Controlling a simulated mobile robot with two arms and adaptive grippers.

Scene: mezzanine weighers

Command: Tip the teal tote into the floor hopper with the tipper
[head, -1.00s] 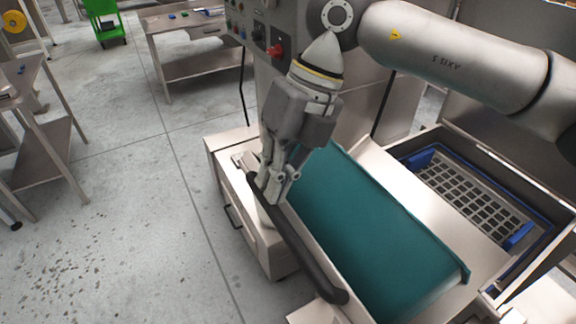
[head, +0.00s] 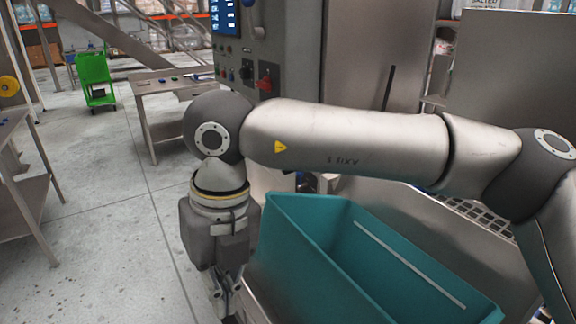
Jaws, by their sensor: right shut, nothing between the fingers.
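The teal tote (head: 300,246) is at the lower middle of the head view, its open top showing and no load visible inside. Its lower end is cut off by the frame edge. My right gripper (head: 224,304) points down just left of the tote, shut and empty. Its fingertips are close to the bottom edge, and I cannot tell whether they touch anything. Part of the floor hopper's grate (head: 478,214) shows behind my right arm; the rest is hidden. My left gripper is not in view.
A control cabinet (head: 285,60) with a red knob (head: 266,82) stands behind my arm. A steel table (head: 165,88) with small items and a green cart (head: 94,72) stand farther back. Another table (head: 22,170) is at left. Grey floor between them is clear.

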